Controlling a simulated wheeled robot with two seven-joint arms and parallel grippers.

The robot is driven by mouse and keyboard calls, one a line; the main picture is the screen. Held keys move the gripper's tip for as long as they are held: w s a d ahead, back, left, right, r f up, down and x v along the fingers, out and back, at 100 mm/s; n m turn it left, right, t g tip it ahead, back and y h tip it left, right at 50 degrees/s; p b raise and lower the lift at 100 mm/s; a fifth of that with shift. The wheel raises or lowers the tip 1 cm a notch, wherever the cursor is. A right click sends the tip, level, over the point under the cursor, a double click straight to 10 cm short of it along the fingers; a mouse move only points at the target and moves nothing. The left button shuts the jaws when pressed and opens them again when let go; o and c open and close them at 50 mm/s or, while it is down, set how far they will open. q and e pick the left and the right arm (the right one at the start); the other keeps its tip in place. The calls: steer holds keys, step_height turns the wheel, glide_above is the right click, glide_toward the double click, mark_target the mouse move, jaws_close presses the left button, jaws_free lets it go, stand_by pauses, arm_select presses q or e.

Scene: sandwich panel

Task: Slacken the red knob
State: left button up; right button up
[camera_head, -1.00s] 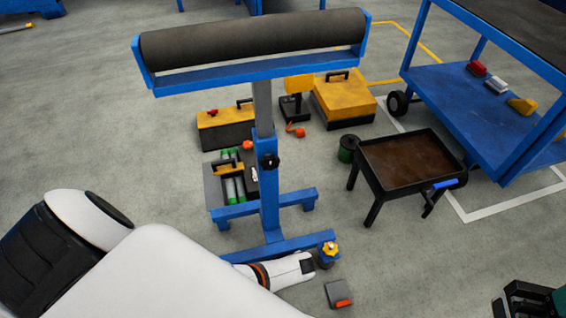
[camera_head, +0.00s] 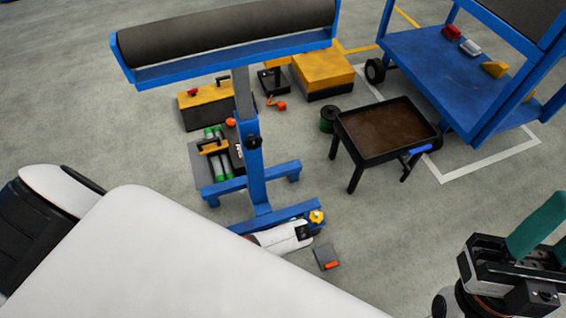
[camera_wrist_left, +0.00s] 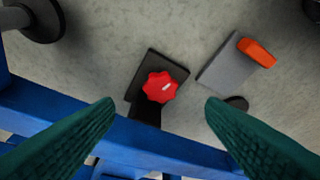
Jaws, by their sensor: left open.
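The red knob (camera_wrist_left: 161,87) shows in the left wrist view, lobed with a pale mark, over a dark plate (camera_wrist_left: 172,66) beside a blue beam (camera_wrist_left: 138,132). I cannot make it out in the head view. My left gripper (camera_wrist_left: 160,101) is open, its teal fingers spread on either side of the knob in the picture, with nothing between them; I cannot tell the height gap. In the head view the left wrist is low by the blue roller stand's base (camera_head: 285,216), its fingers hidden. My right gripper (camera_head: 535,250) is at the lower right, its opening unclear.
A yellow knob (camera_head: 317,216) sits at the stand's base end. A grey block with an orange part (camera_head: 326,258) lies nearby on the floor. A black tray table (camera_head: 345,147), yellow-topped boxes (camera_head: 322,72) and a blue cart (camera_head: 430,75) stand beyond. Floor between the tray table and right gripper is clear.

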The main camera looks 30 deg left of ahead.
arm_select(q)
steer(key=p+v, duration=0.3)
steer(key=v, duration=0.2)
arm_select(e)
steer(key=w+a+f+g+h, duration=0.1)
steer(key=w+f+g+h, duration=0.2)
steer(key=w+f+g, duration=0.4)
steer(key=w+g, duration=0.2)
steer(key=w, duration=0.1)
steer(key=shift+a+f, duration=0.2)
